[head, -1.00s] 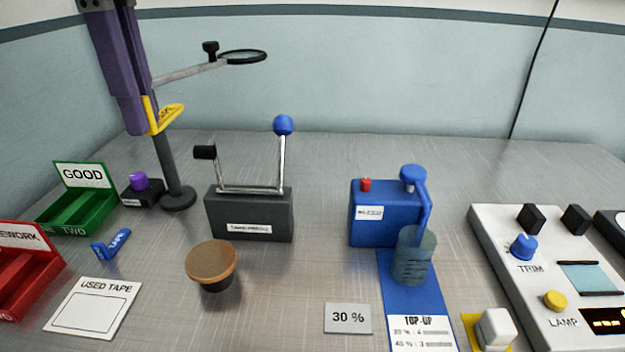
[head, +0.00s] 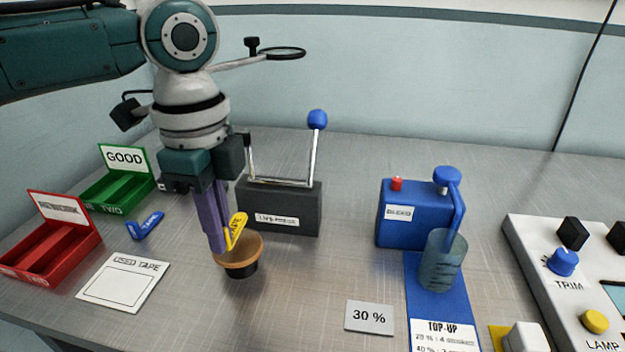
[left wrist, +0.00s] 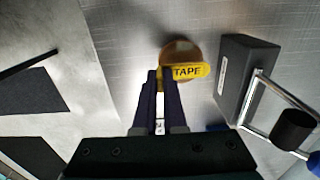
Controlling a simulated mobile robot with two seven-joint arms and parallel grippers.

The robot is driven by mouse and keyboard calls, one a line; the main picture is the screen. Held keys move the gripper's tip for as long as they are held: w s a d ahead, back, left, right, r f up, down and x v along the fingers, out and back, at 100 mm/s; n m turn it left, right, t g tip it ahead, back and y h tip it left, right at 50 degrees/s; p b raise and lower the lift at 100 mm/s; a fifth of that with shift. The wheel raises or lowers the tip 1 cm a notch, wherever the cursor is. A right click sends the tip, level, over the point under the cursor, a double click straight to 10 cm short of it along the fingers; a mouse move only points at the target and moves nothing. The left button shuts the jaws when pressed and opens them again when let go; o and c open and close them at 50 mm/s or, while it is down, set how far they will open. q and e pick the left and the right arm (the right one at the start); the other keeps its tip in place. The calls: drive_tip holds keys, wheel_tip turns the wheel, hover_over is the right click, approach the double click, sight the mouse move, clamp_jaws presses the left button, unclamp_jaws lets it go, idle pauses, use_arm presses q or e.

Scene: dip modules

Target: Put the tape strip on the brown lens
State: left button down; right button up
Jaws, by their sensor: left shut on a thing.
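The yellow tape strip (head: 237,230), lettered TAPE, is held in my left gripper (head: 220,246), whose purple fingers are shut on it. The brown lens (head: 240,262) is a round brown disc on a dark base, directly below the fingertips. The strip stands tilted at the lens; I cannot tell whether it touches. In the left wrist view, the strip (left wrist: 187,72) overlaps part of the lens (left wrist: 180,50), just beyond the fingertips. The fingers hide part of the lens in the head view. My right gripper is not in view.
A dark block with a blue-knobbed lever (head: 285,207) stands close behind the lens. A blue dispenser (head: 402,225) stands right.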

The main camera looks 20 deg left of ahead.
use_arm(q)
drive_tip(key=shift+f, duration=1.1)
drive_tip(key=shift+f, duration=0.1)
drive_tip(key=c, duration=1)
unclamp_jaws()
